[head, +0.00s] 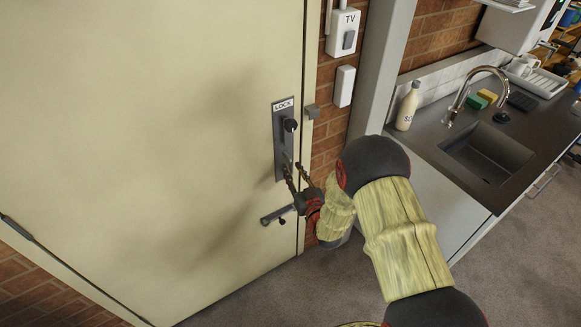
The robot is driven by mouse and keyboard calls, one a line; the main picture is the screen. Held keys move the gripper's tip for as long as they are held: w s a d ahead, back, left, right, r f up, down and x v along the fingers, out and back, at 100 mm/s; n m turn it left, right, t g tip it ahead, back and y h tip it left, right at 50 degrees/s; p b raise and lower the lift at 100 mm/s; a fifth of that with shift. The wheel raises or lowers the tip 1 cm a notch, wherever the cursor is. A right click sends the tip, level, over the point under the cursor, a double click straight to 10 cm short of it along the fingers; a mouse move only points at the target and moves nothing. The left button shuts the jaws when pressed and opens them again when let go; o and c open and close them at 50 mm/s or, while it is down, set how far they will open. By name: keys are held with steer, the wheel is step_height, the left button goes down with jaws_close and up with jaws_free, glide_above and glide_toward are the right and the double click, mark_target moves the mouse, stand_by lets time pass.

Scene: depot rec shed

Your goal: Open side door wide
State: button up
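The side door (150,130) is a large cream panel filling the left of the head view. It looks shut, with its right edge against the frame. A dark metal plate (281,150) labelled LOCK sits near that edge and carries a black knob (290,125). A grey lever-like piece (278,214) sits lower on the door. My gripper (295,170) is at the lower end of the plate, just below the knob. Its two thin fingers are apart, with nothing visible between them. Whether they touch the plate is unclear.
A counter with a sink (487,152), tap, soap bottle (408,106) and dish rack (537,80) stands at right. A TV switch box (343,32) and a white box (344,86) are on the brick wall beside the door. The grey floor (340,290) looks clear.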

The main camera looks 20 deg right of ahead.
mark_target(291, 166)
steer(key=shift+w+a, duration=0.15)
steer(key=shift+w, duration=1.35)
steer(key=shift+c, duration=0.6)
jaws_close()
